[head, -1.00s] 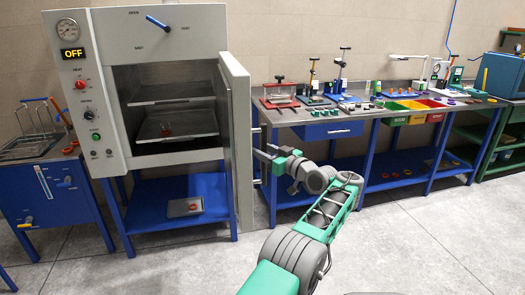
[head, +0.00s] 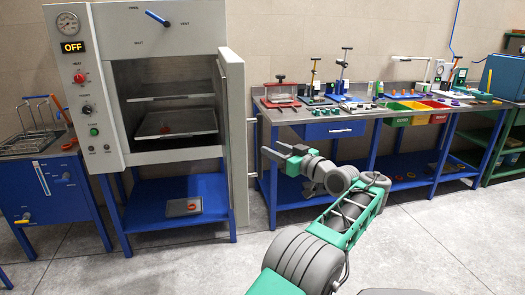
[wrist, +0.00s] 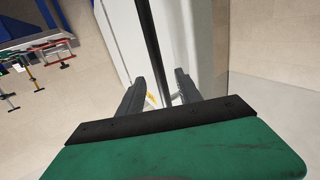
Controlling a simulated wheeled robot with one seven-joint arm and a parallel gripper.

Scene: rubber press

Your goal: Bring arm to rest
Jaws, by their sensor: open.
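My gripper (head: 275,153) is at the end of my green and grey arm, in front of the workbench and just right of the oven door. The oven door (head: 234,140) stands swung open at the right side of the grey oven (head: 105,100). The fingers look apart from the door in the head view.
The blue workbench (head: 335,130) carries small presses and tools behind my arm. Coloured bins (head: 410,112) sit on it. The oven holds shelves (head: 177,122) with a small red item. A bath stand (head: 60,195) is at far left. The floor (head: 440,240) at right is clear.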

